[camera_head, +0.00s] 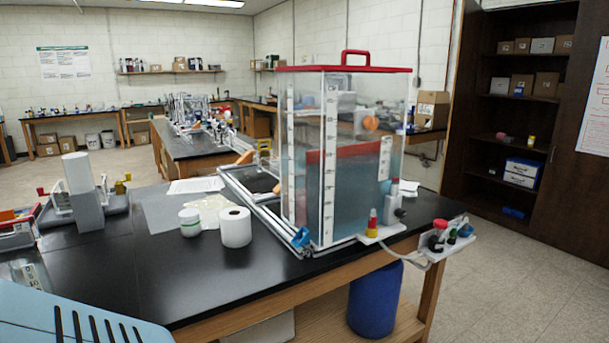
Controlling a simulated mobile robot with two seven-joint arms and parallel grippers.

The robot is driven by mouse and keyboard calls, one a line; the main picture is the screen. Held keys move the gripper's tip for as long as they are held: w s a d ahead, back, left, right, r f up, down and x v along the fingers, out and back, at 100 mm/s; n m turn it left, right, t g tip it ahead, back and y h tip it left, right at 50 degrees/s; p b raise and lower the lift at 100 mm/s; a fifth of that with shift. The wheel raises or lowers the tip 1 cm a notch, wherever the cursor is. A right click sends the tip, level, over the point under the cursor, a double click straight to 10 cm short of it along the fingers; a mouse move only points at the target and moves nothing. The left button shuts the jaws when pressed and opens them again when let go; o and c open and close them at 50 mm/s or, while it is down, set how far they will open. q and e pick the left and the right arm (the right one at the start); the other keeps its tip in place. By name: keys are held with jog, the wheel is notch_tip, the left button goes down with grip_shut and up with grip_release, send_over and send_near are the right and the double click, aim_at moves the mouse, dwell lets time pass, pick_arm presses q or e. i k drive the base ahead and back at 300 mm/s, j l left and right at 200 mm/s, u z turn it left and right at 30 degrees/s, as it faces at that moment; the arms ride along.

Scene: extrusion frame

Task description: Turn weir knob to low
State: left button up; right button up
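A clear tank (312,150) with a red lid (341,69) and red handle stands on the black bench and holds bluish water. A red-topped panel (345,185) shows inside it. An orange round part (371,123) is on its upper right. A small stand at its lower right carries a red and yellow part (372,222). A white bracket at the bench corner carries a red knob (439,224) and dark and green parts. I cannot tell which of these is the weir knob, or its setting. Neither of my grippers shows in the head view.
A white roll (235,227) and a white jar (189,222) stand left of the tank. A grey and white device (82,193) stands further left. The black bench top (215,275) is clear in front. A blue drum (375,300) stands below the bench.

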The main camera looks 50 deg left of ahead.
aim_at(369, 123)
jog(key=u, duration=1.3)
